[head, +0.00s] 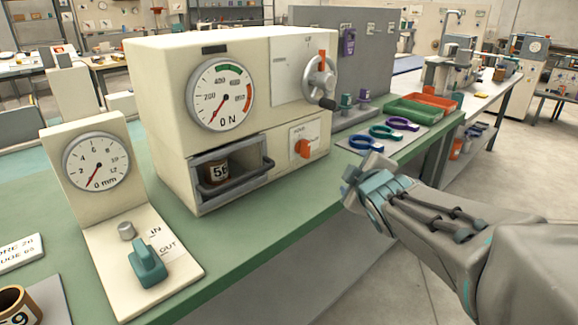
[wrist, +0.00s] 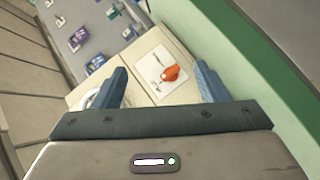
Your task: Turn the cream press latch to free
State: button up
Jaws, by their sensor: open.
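The cream press (head: 215,60) stands on the green bench, with a dial reading near 0 N. Its latch, an orange knob (head: 303,148), sits on a white plate marked HOLD on the right-hand face. The rest of the plate's lettering is too small to read. The latch also shows in the wrist view (wrist: 170,73), between the fingers but farther off. My gripper (head: 368,168) is open and empty, to the right of the latch and apart from it. It also shows in the wrist view (wrist: 160,72).
A handwheel (head: 320,78) juts from the press above the latch. A drawer (head: 232,175) holding a brown cylinder is in the press front. Blue, teal and purple ring-ended tools (head: 385,132) lie behind my gripper. A cream gauge stand (head: 97,160) with a teal lever is at left.

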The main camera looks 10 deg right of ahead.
aim_at(308, 151)
jog(key=w+a+f+n+t+y+b, duration=0.1)
jog(key=w+a+n+b, duration=0.1)
jog(key=w, duration=0.3)
jog(key=w+a+f+n+t+y+b, duration=0.1)
jog(key=w+a+n+y+b, duration=0.1)
jog(key=w+n+b, duration=0.2)
jog(key=w+a+f+n+t+y+b, duration=0.1)
jog(key=w+a+n+y+b, duration=0.1)
jog(key=w, duration=0.5)
jog(key=shift+w+a+f+n+b, duration=0.15)
jog(key=shift+a+n+b, duration=0.35)
jog(key=shift+b, duration=0.75)
jog(key=shift+d, duration=0.2)
jog(key=c, duration=1)
